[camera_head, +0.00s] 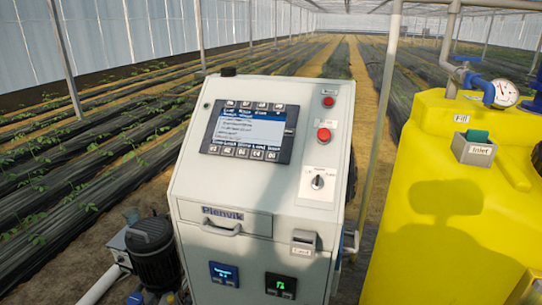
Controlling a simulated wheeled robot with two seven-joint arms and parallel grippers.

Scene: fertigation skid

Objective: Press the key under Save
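The control panel's screen (250,128) is lit, with a blue header and a white list, in a dark frame on the sloped face of the white cabinet (245,190). A row of small light keys (242,152) runs along the frame's lower edge, with a row of short labels on the screen just above it. The labels are too small to read surely, so I cannot tell which one says Save. Another row of keys (246,105) runs along the top edge. Neither of my grippers is in view, and nothing covers the screen or keys.
Right of the screen are a red button (323,134), a smaller red button (328,101) and a rotary switch (317,182). A handled drawer (222,222) is below. A yellow tank (445,220) stands at right, a dark motor (152,252) at lower left.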

